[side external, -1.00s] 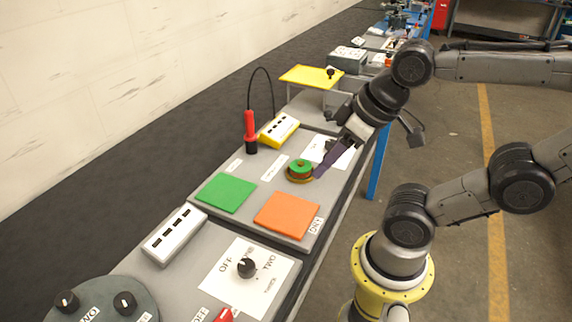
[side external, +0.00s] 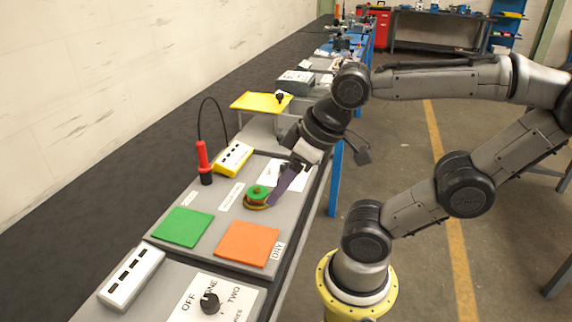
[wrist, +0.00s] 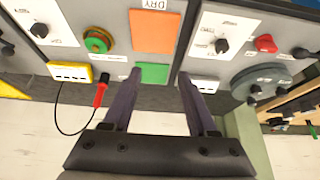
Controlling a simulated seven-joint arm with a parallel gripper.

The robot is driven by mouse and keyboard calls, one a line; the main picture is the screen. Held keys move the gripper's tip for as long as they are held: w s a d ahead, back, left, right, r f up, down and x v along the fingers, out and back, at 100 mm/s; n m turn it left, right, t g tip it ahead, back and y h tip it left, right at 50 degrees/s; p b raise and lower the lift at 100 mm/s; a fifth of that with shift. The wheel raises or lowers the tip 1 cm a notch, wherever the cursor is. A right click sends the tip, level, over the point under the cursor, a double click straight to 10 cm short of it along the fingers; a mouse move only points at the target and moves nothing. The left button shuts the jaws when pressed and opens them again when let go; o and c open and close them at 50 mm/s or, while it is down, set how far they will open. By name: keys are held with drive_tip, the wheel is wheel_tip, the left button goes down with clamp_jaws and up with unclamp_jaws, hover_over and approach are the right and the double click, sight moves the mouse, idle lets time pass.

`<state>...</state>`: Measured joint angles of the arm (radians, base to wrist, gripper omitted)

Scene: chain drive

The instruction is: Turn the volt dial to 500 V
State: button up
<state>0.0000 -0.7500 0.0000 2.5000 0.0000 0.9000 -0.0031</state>
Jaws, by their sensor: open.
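A black dial (wrist: 40,29) sits on a white card at the left of the wrist view; its lettering is too small to read, so I cannot tell if it is the volt dial. In the side view that card (side external: 291,171) is partly hidden by my gripper. Another black dial (side external: 209,303) has a card marked OFF, ONE and TWO; it also shows in the wrist view (wrist: 222,45). My gripper (wrist: 159,77) is open and empty, its fingers apart. In the side view it is beside the green round part, and I cannot tell whether they touch.
A green-topped round part (side external: 258,193), a green square (side external: 182,227) and an orange square (side external: 247,243) lie on the grey panel. A yellow box (side external: 234,157) has a cord to a red probe (side external: 203,158). A yellow tray (side external: 261,102) stands beyond.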

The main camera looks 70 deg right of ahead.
drive_tip(key=shift+o, duration=0.8)
drive_tip(key=shift+n, duration=0.3)
drive_tip(key=w+d+r+n, duration=0.3)
drive_tip(key=w+r+n, duration=0.2)
drive_tip(key=n, duration=0.3)
drive_tip(key=g, duration=0.6)
hover_over(286, 164)
wheel_tip(286, 164, down, 9)
wheel_tip(286, 164, down, 13)
drive_tip(key=shift+c, duration=0.3)
